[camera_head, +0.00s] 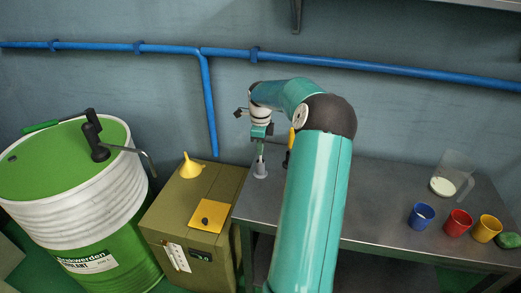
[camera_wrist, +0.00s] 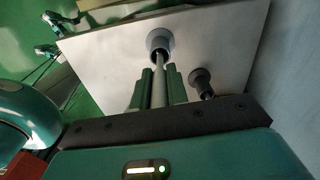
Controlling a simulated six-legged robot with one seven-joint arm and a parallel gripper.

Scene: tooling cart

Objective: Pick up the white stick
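The white stick (camera_wrist: 158,88) stands in a grey cone-shaped holder (camera_head: 260,171) at the left end of the metal table. The holder also shows in the wrist view (camera_wrist: 160,40), with the stick's far end at its opening. My gripper (camera_head: 261,145) is above the holder, pointing down. In the wrist view its two green fingers (camera_wrist: 159,84) lie on either side of the stick, very close to it. I cannot tell whether they press on it. In the head view the stick is mostly hidden by the fingers.
A dark and yellow tool (camera_head: 290,146) stands just right of the holder, partly behind my arm. Cups (camera_head: 420,216) and a clear jug (camera_head: 450,176) stand at the table's right. A box with a yellow funnel (camera_head: 190,168) and a green drum (camera_head: 90,250) are left.

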